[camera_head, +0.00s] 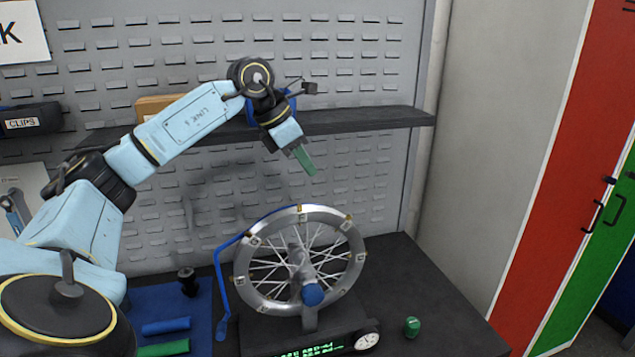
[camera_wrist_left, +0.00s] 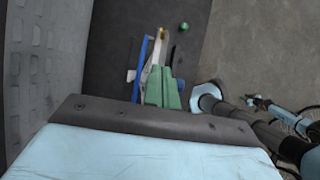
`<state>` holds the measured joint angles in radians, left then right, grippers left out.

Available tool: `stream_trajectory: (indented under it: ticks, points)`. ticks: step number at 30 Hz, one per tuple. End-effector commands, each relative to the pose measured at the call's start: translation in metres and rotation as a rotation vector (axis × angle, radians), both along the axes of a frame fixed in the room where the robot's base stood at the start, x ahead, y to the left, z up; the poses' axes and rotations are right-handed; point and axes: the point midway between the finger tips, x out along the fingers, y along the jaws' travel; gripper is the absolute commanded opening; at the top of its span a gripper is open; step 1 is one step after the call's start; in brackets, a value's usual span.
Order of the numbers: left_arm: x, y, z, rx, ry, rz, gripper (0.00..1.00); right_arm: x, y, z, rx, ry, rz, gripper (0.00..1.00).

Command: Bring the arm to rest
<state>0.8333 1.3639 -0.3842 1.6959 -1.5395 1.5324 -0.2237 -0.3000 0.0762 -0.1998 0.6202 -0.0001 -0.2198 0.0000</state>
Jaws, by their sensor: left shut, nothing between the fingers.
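My left arm reaches in from the left in the head view. Its gripper (camera_head: 305,160) hangs above the wheel, with green fingers pointing down and slightly right. The fingers are shut with nothing between them. In the left wrist view the green fingers (camera_wrist_left: 163,92) are together, with the wheel and bench beyond them. The gripper is clear of the wheel and close below the front of the shelf.
A spoked wheel (camera_head: 345,238) stands in a stand with a dial (camera_head: 367,340) and a green display. A blue strip (camera_head: 221,290) curves beside it. A green object (camera_head: 411,327) sits on the dark bench (camera_head: 440,300). A shelf (camera_head: 375,121) crosses the pegboard. A blue mat (camera_head: 203,300) lies left.

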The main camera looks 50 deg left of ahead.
Motion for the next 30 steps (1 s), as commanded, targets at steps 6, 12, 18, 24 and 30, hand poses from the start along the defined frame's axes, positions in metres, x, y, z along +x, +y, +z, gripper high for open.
stream_trajectory:
  ticks: [6, 12, 18, 24, 30]
  points:
    - [-0.004, 0.002, 0.008, -0.001, 0.000, 0.000, 0.00, 0.000, -0.002, -0.001, -0.002, 0.001, 0.001, 0.36]
    - [-0.003, -0.001, 0.006, -0.009, -0.003, -0.006, 0.00, 0.000, -0.004, 0.000, -0.005, 0.000, 0.002, 0.36]
    - [0.023, -0.071, -0.017, -0.210, -0.088, -0.104, 0.00, 0.000, -0.004, 0.000, -0.005, 0.001, 0.002, 0.36]
    - [0.041, -0.196, -0.029, -0.727, -0.222, -0.157, 0.00, 0.000, -0.004, -0.001, -0.005, 0.001, 0.002, 0.36]
    - [0.041, -0.258, -0.018, -1.290, -0.279, 0.027, 0.00, 0.000, -0.004, 0.000, -0.005, 0.001, 0.002, 0.36]
